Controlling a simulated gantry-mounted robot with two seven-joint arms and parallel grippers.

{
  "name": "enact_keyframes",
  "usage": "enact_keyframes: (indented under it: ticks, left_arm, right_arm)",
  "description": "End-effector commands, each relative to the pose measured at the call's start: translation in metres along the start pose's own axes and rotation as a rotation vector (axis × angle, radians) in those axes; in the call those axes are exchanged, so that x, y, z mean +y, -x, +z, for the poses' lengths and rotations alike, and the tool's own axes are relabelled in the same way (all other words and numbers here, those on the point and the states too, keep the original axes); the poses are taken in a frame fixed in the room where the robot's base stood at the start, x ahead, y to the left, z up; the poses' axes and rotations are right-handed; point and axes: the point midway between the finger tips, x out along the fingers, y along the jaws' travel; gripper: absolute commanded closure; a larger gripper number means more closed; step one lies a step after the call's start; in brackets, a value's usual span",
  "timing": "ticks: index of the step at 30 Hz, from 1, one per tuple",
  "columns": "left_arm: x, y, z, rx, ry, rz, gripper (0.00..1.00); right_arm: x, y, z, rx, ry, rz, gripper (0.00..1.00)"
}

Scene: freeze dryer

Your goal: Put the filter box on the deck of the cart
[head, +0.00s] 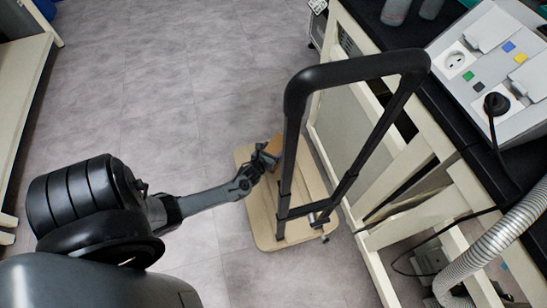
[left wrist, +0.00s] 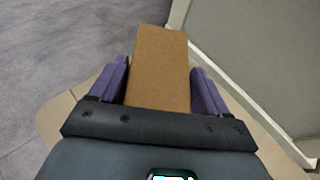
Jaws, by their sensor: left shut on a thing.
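The filter box is a brown cardboard block (left wrist: 160,65), held upright in the left wrist view between the two purple fingers of my left gripper (left wrist: 160,88). In the head view, the box (head: 275,148) is small and partly hidden by my left gripper (head: 267,161) and the cart's handle. The cart has a light wooden deck (head: 262,222) and a tall black handle (head: 345,73). The gripper and box are over the deck's far left part in the head view. I cannot tell whether the box touches the deck. My right gripper is in neither view.
A bench frame (head: 400,180) with a black top stands close along the cart's right side. A grey socket panel (head: 490,75) and a ribbed hose (head: 495,245) are at the right. The grey floor (head: 190,100) to the left is clear.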

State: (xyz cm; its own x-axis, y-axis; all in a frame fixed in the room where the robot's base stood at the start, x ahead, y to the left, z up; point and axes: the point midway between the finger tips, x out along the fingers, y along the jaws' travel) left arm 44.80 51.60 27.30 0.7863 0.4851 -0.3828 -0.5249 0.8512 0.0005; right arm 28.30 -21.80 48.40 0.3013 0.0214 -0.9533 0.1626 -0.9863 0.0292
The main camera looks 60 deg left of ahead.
Motion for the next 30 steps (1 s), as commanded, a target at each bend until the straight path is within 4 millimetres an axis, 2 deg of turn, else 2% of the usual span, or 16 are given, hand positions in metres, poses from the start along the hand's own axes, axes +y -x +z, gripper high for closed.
enact_keyframes:
  ticks: [9, 23, 24, 28, 30]
  left_arm:
    - [-0.001, -0.014, -0.032, -0.002, 0.003, 0.0, 0.99]
    - [-0.001, -0.016, -0.035, -0.002, 0.001, 0.0, 0.99]
    - [-0.001, -0.015, -0.037, 0.001, 0.001, 0.0, 0.22]
    - [-0.001, -0.015, -0.037, 0.001, 0.001, 0.0, 0.02]
    - [-0.001, -0.015, -0.037, 0.001, 0.001, 0.0, 0.0]
  right_arm:
    - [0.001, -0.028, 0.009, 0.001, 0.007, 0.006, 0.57]
    - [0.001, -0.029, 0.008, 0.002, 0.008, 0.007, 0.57]
    - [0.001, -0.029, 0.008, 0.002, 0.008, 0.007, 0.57]
    - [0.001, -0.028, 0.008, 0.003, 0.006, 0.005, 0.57]
    - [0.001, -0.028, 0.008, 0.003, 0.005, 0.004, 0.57]
